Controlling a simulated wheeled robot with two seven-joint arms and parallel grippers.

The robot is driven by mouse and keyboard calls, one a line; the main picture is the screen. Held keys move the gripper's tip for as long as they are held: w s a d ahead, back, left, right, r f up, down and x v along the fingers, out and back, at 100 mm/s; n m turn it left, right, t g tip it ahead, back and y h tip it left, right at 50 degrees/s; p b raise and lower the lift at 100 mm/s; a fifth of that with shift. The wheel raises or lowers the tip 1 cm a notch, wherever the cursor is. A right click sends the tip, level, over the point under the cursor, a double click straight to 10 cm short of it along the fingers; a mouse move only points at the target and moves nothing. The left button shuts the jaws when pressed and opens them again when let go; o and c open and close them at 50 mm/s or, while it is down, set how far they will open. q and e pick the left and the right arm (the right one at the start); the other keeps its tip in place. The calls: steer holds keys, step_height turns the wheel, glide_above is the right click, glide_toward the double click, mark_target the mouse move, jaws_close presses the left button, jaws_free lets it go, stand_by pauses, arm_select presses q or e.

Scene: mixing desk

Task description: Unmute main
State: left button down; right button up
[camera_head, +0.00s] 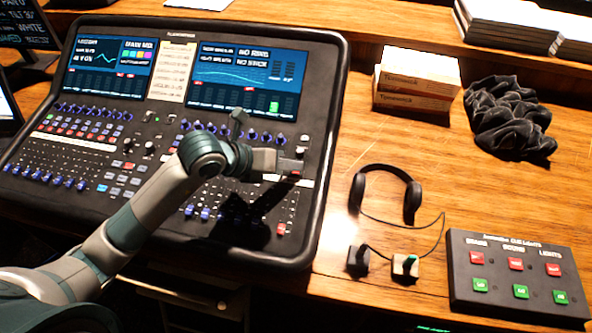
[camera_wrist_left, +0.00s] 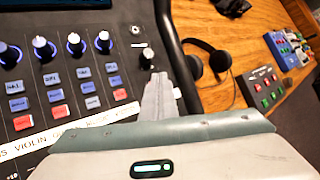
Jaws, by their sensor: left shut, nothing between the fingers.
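The mixing desk (camera_head: 322,150) is a large black console with two lit screens, rows of knobs, small buttons and faders. One screen's heading (camera_head: 140,45) seems to read "MAIN MIX". My left gripper (camera_head: 296,168) is shut and empty, over the desk's right part near its edge. The left wrist view shows the closed fingers (camera_wrist_left: 160,98) beside the rightmost column of red and blue buttons (camera_wrist_left: 118,93); contact cannot be told. I cannot read which button is main's mute. My right gripper is not in view.
Headphones (camera_head: 413,196) with a cable lie right of the desk, by two small blocks (camera_head: 405,266). A cue-light box (camera_head: 460,262) with red and green buttons is at the lower right. Stacked boxes (camera_head: 420,75) and dark cloth (camera_head: 507,115) lie behind. Bare wood lies between.

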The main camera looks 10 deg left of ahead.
arm_select(q)
steer(key=shift+f, duration=0.2)
steer(key=shift+r, duration=0.1)
stand_by(0.4)
steer(key=shift+s+r+p, duration=0.1)
steer(key=shift+r+p, duration=0.4)
steer(key=shift+r, duration=0.2)
steer(key=shift+s+r+p, duration=0.15)
steer(key=shift+r+p, duration=0.8)
steer(key=shift+r, duration=0.3)
steer(key=shift+s+r+p, duration=0.1)
steer(key=shift+r+p, duration=0.85)
steer(key=shift+r, duration=0.3)
steer(key=shift+s+f, duration=0.1)
